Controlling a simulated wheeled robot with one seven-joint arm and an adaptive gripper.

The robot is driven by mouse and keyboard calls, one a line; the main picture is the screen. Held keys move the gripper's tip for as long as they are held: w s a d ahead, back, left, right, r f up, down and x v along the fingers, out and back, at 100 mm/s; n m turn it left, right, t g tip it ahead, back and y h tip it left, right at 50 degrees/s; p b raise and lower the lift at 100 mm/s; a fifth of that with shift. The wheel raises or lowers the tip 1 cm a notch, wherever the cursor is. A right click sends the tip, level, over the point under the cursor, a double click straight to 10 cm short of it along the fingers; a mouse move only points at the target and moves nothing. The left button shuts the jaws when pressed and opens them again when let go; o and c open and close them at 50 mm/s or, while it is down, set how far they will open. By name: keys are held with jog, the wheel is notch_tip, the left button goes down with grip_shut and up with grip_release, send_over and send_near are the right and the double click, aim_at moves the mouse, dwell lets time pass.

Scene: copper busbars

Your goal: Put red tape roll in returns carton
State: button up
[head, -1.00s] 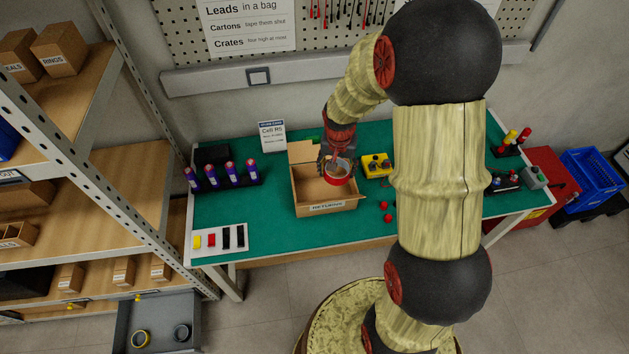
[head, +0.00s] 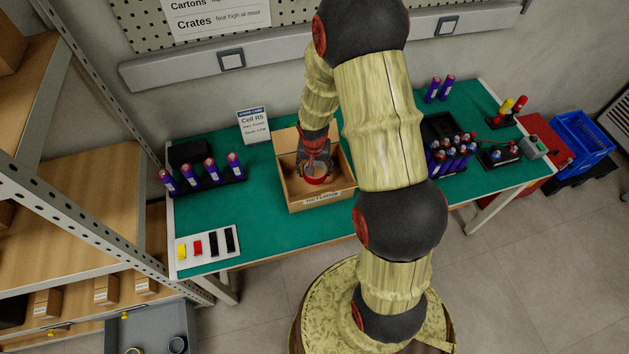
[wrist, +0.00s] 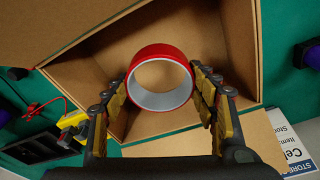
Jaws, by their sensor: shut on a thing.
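The red tape roll (wrist: 160,80) shows large in the wrist view, with a red outside and a pale grey inner ring. My gripper (wrist: 165,95) is shut on it, with one finger on each side of the roll. In the head view the roll (head: 315,175) hangs in or just over the opening of the returns carton (head: 322,199), with my gripper (head: 316,162) above it. The carton is open, stands on the green bench and has its flaps spread; its walls also show around the roll in the wrist view (wrist: 235,45). I cannot tell whether the roll touches the carton's floor.
A rack of purple cells (head: 205,182) and a white tray (head: 208,246) with yellow, red and black pieces lie left of the carton. A sign (head: 254,126) stands behind it. More purple cells (head: 452,158) stand to the right. Green bench (head: 265,232) is clear left of the carton.

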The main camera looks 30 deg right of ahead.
jog(key=shift+f+b, duration=0.8)
jog(key=shift+f, duration=2.15)
jog(key=shift+f, duration=0.2)
jog(key=o, duration=1.1)
jog(key=shift+r, duration=0.2)
